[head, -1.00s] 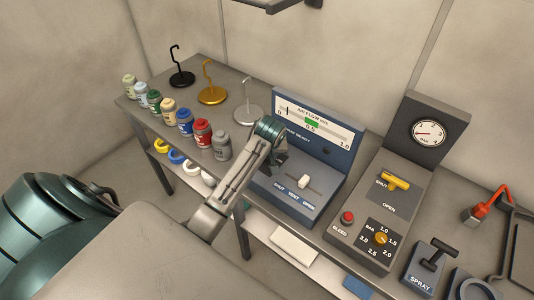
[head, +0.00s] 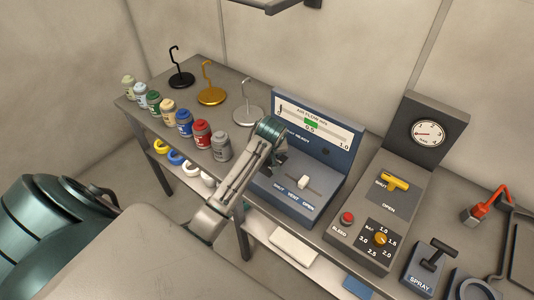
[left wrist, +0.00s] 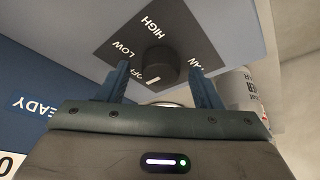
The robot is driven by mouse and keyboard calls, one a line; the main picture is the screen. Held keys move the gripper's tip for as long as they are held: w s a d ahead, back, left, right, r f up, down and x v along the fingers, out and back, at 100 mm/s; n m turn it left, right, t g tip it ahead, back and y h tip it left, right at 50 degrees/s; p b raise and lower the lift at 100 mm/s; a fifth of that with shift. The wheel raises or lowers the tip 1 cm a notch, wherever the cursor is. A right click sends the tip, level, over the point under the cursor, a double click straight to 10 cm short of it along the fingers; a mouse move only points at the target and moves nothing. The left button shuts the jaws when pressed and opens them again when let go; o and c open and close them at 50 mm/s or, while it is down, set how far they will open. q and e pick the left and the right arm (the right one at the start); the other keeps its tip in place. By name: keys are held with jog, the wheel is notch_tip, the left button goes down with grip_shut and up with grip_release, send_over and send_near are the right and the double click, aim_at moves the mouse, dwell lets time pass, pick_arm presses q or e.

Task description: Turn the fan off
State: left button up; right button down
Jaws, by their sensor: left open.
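The black fan knob (left wrist: 160,66) sits on a dark panel (left wrist: 188,45) marked OFF, LOW and HIGH in the left wrist view. A pale mark on the knob shows close to the word OFF. My left gripper (left wrist: 160,72) is open, with one finger on each side of the knob; contact cannot be told. In the head view my left gripper (head: 278,158) is at the left side of the blue air-flow console (head: 310,198), and the knob is hidden there. The console's gauge (head: 312,124) has its needle near the left end. My right gripper is not in view.
Several jars (head: 185,122) line the bench edge left of my gripper, with a grey jar (head: 221,146) close by. Hook stands (head: 212,96) are behind them. The console's white slider (head: 303,182) and a grey valve panel (head: 385,215) are to the right.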

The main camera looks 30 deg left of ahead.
pick_arm(q)
jog(key=shift+s+d+r+b, duration=0.15)
jog(key=shift+r+b, duration=0.15)
jog(key=shift+r, duration=0.2)
jog(key=b+v, duration=0.2)
jog(key=v, duration=0.7)
jog(key=shift+r+b, duration=0.35)
jog(key=shift+b, duration=0.05)
jog(key=shift+s+d, duration=0.1)
